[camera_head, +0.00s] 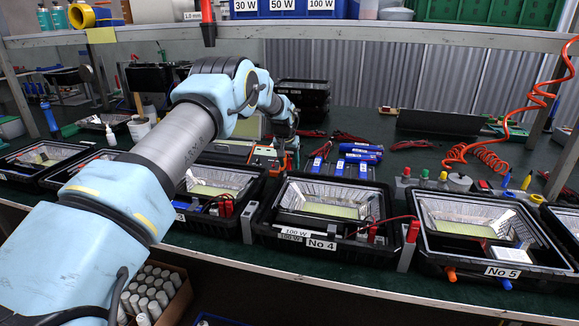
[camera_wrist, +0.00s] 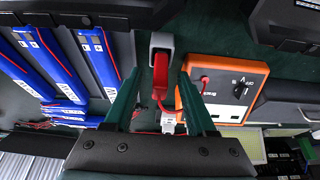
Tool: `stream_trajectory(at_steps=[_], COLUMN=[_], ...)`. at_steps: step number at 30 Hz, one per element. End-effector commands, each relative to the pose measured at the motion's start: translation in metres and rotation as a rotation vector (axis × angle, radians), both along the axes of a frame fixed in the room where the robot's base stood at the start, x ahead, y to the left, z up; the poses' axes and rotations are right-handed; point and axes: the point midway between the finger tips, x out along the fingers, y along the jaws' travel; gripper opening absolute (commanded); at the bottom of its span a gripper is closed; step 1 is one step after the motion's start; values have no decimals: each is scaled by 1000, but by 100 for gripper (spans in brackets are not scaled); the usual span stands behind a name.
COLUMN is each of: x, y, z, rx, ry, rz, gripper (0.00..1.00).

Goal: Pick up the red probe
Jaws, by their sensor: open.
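The red probe (camera_wrist: 160,84) shows in the wrist view, by a grey holder (camera_wrist: 161,44), with a white piece below it in the picture. My gripper (camera_wrist: 160,76) has its two teal fingers apart, one on each side of the probe in the picture. I cannot tell whether they touch it. I cannot clearly make out the probe there, behind my arm and gripper.
The orange tester box with a dial stands right of the fingers in the wrist view (camera_wrist: 226,88). Blue packs (camera_wrist: 98,58) lie at left. Black floodlight housings, including No 4 (camera_head: 321,243) and No 5 (camera_head: 502,271), line the bench front. A shelf edge (camera_head: 430,34) crosses above.

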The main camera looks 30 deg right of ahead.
Motion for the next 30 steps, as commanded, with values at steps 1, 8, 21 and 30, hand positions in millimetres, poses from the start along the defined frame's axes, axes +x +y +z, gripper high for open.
stream_trajectory(at_steps=[1, 8, 21, 30], x=[1, 3, 3, 3], y=[-1, -3, -3, -3], z=[-4, -12, -11, -11], rx=[1, 0, 1, 0], ry=[1, 0, 1, 0], rz=[0, 0, 0, 0], gripper=[56, 56, 21, 0])
